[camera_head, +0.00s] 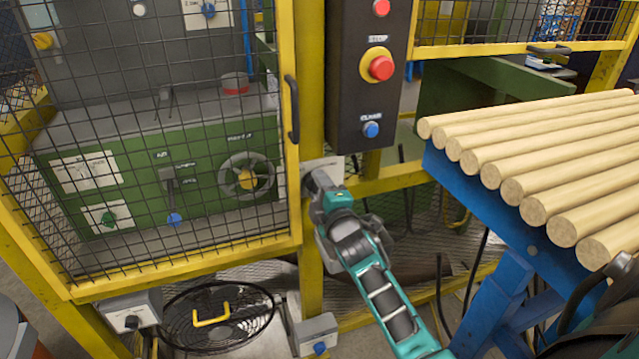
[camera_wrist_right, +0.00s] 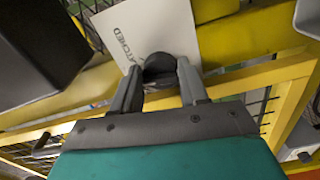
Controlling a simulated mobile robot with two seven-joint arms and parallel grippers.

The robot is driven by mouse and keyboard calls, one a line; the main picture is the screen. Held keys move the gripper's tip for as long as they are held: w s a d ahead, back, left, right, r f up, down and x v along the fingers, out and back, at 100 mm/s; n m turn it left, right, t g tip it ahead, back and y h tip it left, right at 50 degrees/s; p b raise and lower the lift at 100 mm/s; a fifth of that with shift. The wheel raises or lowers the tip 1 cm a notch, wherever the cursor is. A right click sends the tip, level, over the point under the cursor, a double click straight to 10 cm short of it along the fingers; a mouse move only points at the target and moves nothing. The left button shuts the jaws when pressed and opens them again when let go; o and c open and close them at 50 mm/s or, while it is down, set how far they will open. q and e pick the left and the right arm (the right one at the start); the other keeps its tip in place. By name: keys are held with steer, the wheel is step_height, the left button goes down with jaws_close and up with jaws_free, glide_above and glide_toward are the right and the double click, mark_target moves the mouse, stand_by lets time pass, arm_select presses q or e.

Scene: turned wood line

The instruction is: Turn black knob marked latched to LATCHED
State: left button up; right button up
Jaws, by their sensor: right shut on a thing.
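The black knob (camera_wrist_right: 159,66) shows between the fingers of my right gripper (camera_wrist_right: 159,80) in the right wrist view. The fingers are shut on it from both sides. Behind it is a white plate (camera_wrist_right: 130,28) with lettering that ends in "TCHED"; the rest is covered. In the head view my right gripper (camera_head: 322,182) is at the plate (camera_head: 322,166) on the yellow post, below the dark button box, and hides the knob. Which way the knob points is hard to tell. My left gripper is not in view.
A dark box (camera_head: 366,100) with a red stop button (camera_head: 381,67) and a blue button (camera_head: 371,129) hangs just above my gripper. A mesh gate (camera_head: 150,130) stands left. A blue rack (camera_head: 470,210) of wooden rods (camera_head: 540,150) stands right of my arm.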

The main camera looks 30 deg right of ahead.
steer(key=m+p, duration=0.2)
steer(key=m, duration=0.5)
steer(key=shift+m+p, duration=0.3)
stand_by(0.4)
steer(key=o, duration=0.8)
steer(key=shift+f, duration=0.1)
